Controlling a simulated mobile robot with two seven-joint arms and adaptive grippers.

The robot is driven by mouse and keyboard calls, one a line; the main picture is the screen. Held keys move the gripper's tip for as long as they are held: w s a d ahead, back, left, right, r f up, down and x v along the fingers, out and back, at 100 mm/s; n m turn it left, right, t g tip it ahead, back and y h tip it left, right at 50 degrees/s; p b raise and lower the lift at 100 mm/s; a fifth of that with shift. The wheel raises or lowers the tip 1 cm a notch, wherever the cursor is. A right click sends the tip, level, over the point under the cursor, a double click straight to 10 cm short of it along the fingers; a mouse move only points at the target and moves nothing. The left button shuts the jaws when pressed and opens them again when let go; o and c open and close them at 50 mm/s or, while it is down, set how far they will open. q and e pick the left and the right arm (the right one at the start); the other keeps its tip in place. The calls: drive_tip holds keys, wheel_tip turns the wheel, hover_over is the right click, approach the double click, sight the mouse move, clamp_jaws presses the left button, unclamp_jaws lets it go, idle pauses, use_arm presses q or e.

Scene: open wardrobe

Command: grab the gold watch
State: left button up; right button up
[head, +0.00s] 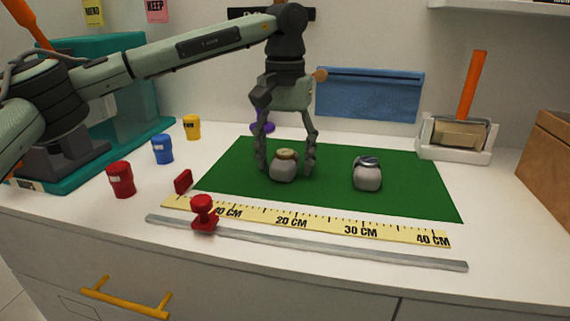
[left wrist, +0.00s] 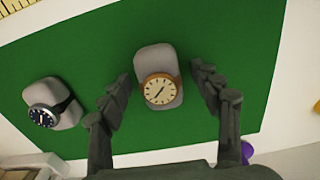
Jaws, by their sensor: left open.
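The gold watch (head: 288,154) sits on a grey cushion (head: 283,171) on the green mat (head: 420,191). In the left wrist view the gold watch (left wrist: 160,90) shows a cream dial with a gold rim. My left gripper (head: 288,172) points down, open, with its fingers on either side of the cushion. In the left wrist view its fingertips (left wrist: 160,82) stand apart to the left and right of the watch, with green mat showing between them and the cushion. A second watch, dark with a silver rim (head: 367,162), rests on another grey cushion to the right. My right gripper is not in view.
A yellow ruler (head: 320,224) and a grey metal bar (head: 330,247) lie along the front. A red stamp (head: 204,213) and red, blue and yellow cups (head: 121,180) stand left. A brush holder (head: 456,138) and wooden box (head: 550,150) are right.

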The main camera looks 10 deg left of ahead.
use_arm(q)
drive_tip(key=c, duration=1.2)
drive_tip(key=shift+c, duration=0.4)
drive_tip(key=shift+r, duration=0.2)
